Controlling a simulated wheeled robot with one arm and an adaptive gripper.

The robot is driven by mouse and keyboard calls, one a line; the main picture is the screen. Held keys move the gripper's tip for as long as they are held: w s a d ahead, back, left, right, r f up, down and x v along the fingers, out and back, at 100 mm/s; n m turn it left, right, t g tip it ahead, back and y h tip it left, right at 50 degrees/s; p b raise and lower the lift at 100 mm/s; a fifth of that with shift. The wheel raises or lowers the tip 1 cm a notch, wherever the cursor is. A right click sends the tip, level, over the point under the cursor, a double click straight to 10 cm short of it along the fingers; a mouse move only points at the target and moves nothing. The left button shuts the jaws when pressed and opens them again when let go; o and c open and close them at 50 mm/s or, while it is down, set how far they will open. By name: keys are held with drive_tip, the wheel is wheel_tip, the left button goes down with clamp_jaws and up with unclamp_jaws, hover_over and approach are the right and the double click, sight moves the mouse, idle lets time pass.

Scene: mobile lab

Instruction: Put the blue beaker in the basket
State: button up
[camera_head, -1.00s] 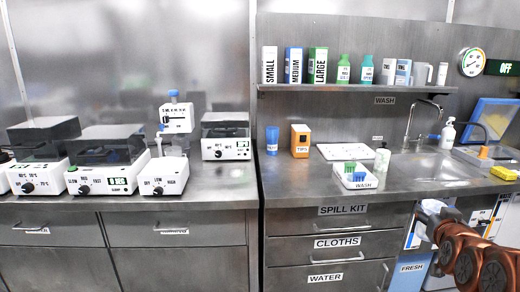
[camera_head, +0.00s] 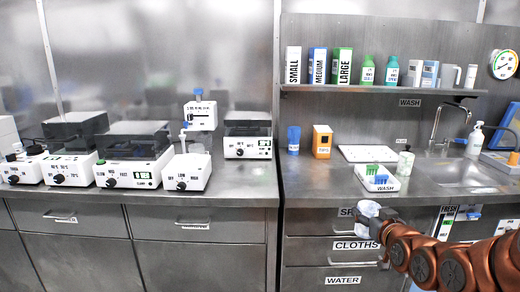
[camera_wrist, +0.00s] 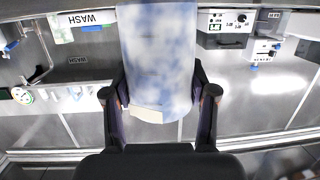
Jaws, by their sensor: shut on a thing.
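My gripper (camera_wrist: 160,105) is shut on a pale, blue-and-white mottled thing (camera_wrist: 158,55) with smooth straight sides, like a beaker. In the head view this held thing (camera_head: 368,209) looks whitish and is in front of the counter edge, above the drawers. I cannot tell for sure that it is the blue beaker. A deeper blue cup-like vessel (camera_head: 294,139) stands upright on the counter, apart from my gripper. A low white tray or basket (camera_head: 380,187) with blue and green things in it stands near the counter edge, above and behind my gripper.
An orange tips box (camera_head: 322,142) stands beside the blue vessel. A white board (camera_head: 366,154) and a small bottle (camera_head: 405,161) are behind the white tray. The sink (camera_head: 470,175) is at right. Lab devices line the left counter (camera_head: 240,185), whose front strip is clear.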

drive_tip(key=w+a+f+n+y, duration=0.1)
drive_tip(key=a+y, duration=0.1)
drive_tip(key=a, duration=0.4)
drive_tip(key=w+a+f+n+y, duration=0.2)
drive_tip(key=a, duration=0.3)
wheel_tip(320, 180, up, 22)
drive_tip(key=p, duration=2.2)
drive_tip(key=shift+a, duration=0.3)
drive_tip(key=shift+s, duration=0.1)
